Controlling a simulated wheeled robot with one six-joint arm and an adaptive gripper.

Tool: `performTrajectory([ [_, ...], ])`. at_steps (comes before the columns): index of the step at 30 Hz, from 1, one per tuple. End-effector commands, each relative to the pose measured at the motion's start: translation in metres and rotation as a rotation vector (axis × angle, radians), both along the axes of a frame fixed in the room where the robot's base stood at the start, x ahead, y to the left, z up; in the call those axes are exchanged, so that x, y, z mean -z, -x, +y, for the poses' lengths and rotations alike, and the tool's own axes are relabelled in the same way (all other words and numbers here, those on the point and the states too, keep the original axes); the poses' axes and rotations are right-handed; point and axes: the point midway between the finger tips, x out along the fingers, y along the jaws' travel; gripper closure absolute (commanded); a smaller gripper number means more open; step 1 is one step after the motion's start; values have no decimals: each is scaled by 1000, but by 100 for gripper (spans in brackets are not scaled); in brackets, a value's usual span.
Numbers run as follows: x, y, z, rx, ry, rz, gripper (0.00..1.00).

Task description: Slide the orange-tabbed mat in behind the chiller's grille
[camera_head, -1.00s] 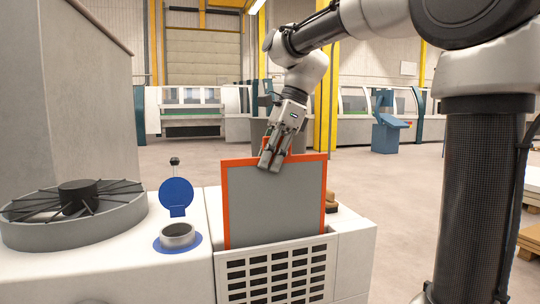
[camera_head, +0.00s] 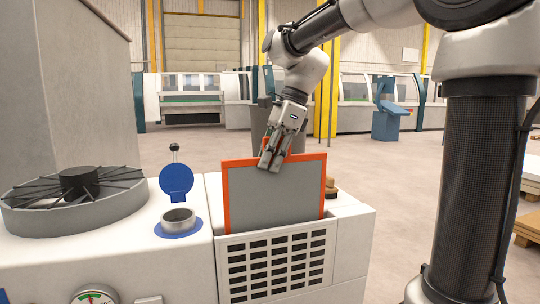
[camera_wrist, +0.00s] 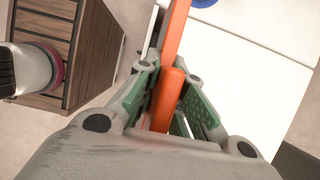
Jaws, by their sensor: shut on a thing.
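The mat (camera_head: 275,196) is a grey panel with an orange frame. It stands upright behind the white slotted grille (camera_head: 277,265) of the chiller (camera_head: 355,240), with its lower edge hidden behind the grille's top and most of its face above it. My gripper (camera_head: 270,163) is at the mat's top edge. In the wrist view my gripper (camera_wrist: 172,105) is shut on the orange tab (camera_wrist: 168,98), with the mat's orange edge (camera_wrist: 176,25) running away beyond it.
On the chiller's top are an open blue cap (camera_head: 176,180) over a filler neck (camera_head: 178,218), a round fan (camera_head: 76,200) at the left and a small brown object (camera_head: 331,187) behind the mat. A gauge (camera_head: 95,296) sits on the front. Wooden pallets (camera_head: 529,225) stand at the right.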

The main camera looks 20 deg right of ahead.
Motion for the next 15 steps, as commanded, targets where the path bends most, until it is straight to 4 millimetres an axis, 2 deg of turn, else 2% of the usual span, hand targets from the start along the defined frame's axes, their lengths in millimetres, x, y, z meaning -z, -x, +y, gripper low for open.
performTrajectory([
  [15,18,0,0,1,0,1,100],
])
